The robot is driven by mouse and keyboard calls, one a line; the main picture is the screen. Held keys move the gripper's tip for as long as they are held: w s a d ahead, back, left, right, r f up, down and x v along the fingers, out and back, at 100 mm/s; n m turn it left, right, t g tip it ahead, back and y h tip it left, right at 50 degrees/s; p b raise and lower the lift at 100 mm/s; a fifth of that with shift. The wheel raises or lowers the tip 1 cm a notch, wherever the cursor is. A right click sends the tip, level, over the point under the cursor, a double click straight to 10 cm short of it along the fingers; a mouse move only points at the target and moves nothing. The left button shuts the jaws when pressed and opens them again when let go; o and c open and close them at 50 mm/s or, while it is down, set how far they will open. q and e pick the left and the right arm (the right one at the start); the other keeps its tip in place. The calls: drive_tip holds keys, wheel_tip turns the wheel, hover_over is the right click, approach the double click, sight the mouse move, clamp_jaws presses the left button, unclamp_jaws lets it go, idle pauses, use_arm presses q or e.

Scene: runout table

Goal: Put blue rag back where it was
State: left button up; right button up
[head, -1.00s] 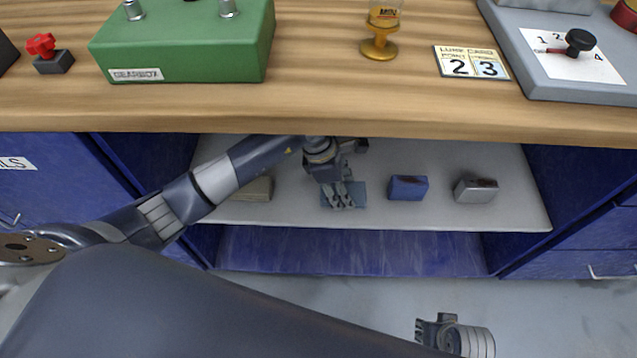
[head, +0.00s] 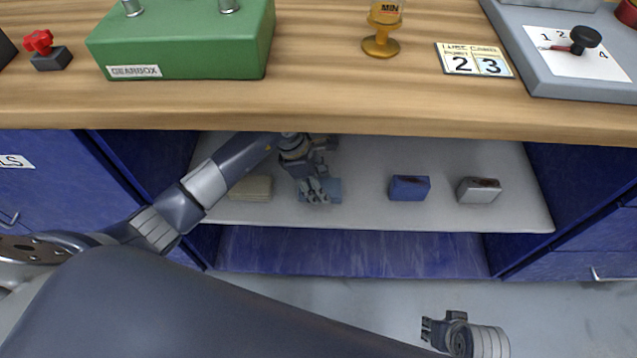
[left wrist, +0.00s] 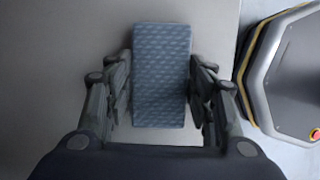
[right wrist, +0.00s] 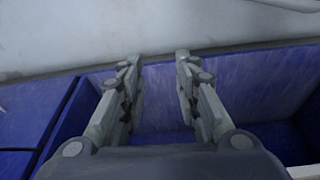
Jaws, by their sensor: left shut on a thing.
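The blue rag (left wrist: 162,75) is a folded, patterned blue-grey block between the fingers of my left gripper (left wrist: 160,88) in the left wrist view. In the head view the left gripper (head: 319,193) is inside the open shelf under the table. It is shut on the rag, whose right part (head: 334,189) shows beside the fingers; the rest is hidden. I cannot tell whether the rag touches the shelf. My right gripper (right wrist: 158,60) is open and empty, with its fingers apart. It hangs in front of the bench at the lower right of the head view (head: 430,328).
On the grey shelf (head: 360,207), a beige block (head: 251,188) lies left of the left gripper. A dark blue block (head: 409,188) and a silver tin (head: 478,190) lie to the right. The wooden tabletop (head: 330,105) overhangs the shelf. Shelf space between rag and blue block is clear.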

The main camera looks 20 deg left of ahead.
sight(310, 186)
use_arm(q)
drive_tip(key=shift+f, duration=0.1)
drive_tip(key=o, duration=1)
use_arm(e)
drive_tip(key=shift+r, duration=0.3)
drive_tip(key=shift+w, duration=0.1)
use_arm(q)
drive_tip(key=p+v, duration=0.1)
drive_tip(key=v, duration=0.6)
drive_tip(key=shift+r, duration=0.4)
use_arm(e)
drive_tip(key=f, duration=0.5)
drive_tip(key=shift+s, duration=0.35)
